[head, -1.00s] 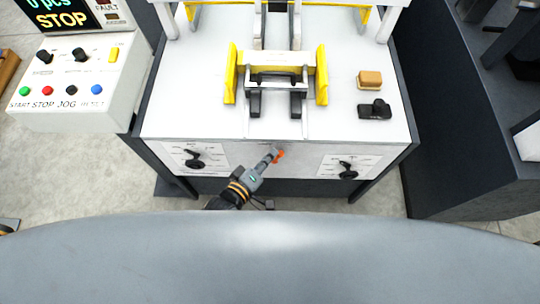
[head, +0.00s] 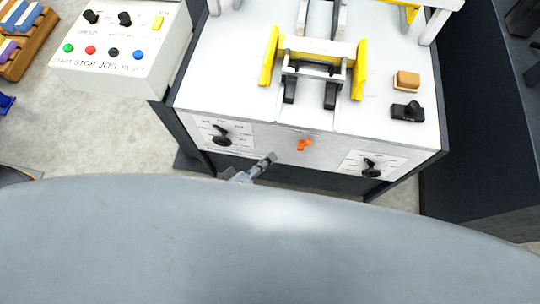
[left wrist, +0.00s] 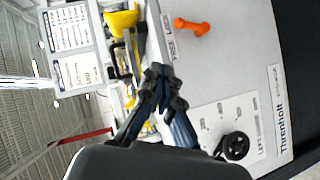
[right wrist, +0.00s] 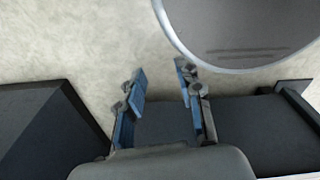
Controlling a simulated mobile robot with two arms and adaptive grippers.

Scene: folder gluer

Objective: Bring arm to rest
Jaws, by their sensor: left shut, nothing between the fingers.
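My left gripper (head: 270,158) is in front of the machine's front panel in the head view, shut and empty. Its closed fingers also show in the left wrist view (left wrist: 166,82). An orange handle (head: 304,145) sticks out of the panel, to the right of the gripper and apart from it. The handle also shows in the left wrist view (left wrist: 193,27). My right gripper (right wrist: 160,72) shows only in the right wrist view. Its blue-padded fingers are apart with nothing between them, above the pale floor.
The front panel carries two black dials, left (head: 222,138) and right (head: 369,168). The white machine top holds yellow guides (head: 360,72), a sponge-like block (head: 406,81) and a black part (head: 407,112). A control box (head: 120,60) stands left. A dark cabinet (head: 480,150) stands right.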

